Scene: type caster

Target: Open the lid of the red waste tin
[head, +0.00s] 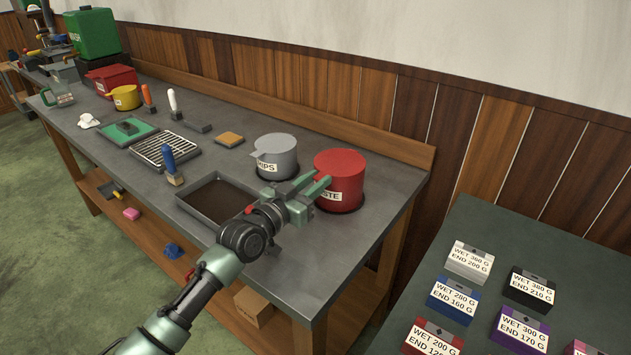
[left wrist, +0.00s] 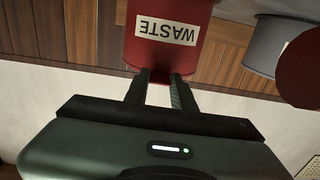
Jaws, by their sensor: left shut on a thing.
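The red waste tin (head: 345,172) stands at the right end of the grey bench, with a white WASTE label on its side and its red top on. It also shows upside down in the left wrist view (left wrist: 196,52). My left gripper (head: 314,187) is at the upper left front of the tin. In the left wrist view its two dark fingers (left wrist: 160,82) reach the tin's upper edge, with a narrow gap between them. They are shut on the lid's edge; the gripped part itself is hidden. My right gripper is not in view.
A grey tin (head: 279,150) with a partly hidden label stands left of the red tin. A dark shallow tray (head: 190,205) lies left of my arm. A dark red rounded shape (left wrist: 302,68) at the wrist view's right edge is unclear. A wooden wall backs the bench.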

